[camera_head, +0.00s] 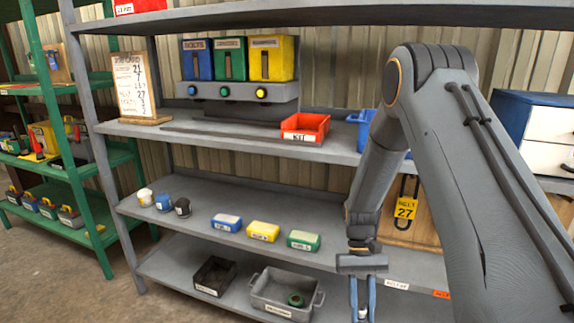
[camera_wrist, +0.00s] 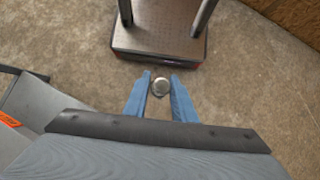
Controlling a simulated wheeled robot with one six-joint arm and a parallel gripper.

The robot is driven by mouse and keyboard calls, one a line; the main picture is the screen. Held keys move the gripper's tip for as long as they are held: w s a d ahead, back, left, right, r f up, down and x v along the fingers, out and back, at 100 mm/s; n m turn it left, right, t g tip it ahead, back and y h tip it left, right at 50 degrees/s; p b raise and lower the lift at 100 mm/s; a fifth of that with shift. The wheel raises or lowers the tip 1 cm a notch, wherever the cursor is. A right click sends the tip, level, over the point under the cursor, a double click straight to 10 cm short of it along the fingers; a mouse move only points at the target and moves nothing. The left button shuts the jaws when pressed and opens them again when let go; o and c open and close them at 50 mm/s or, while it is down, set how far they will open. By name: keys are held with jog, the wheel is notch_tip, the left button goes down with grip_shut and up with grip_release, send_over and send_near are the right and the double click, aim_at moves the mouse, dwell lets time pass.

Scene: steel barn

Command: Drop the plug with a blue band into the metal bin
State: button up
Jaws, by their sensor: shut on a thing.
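My gripper (camera_head: 362,300) points down at the lower right of the head view, in front of the shelves. Its blue fingers are shut on a small plug (camera_head: 362,313) with a pale top. In the wrist view, the plug (camera_wrist: 160,87) shows as a round grey top between the fingertips (camera_wrist: 160,92), above the floor. No band on it can be made out. The grey metal bin (camera_head: 259,298) with side handles stands on the lowest shelf, left of my gripper and apart from it. A green round thing (camera_head: 296,299) lies in the bin.
A dark bin (camera_head: 213,275) stands left of the metal bin. Blue (camera_head: 227,222), yellow (camera_head: 263,231) and green (camera_head: 304,240) boxes and small cup-like items (camera_head: 163,202) are on the shelf above. That shelf's front edge (camera_head: 200,229) overhangs near the bin.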

aim_at(364, 307)
jog(key=shift+s+r+p, duration=0.2)
jog(key=shift+r+p, duration=0.55)
jog(key=shift+p, duration=0.25)
jog(key=shift+s+r+p, duration=0.15)
jog(key=shift+r+p, duration=0.6)
jog(key=shift+p, duration=0.25)
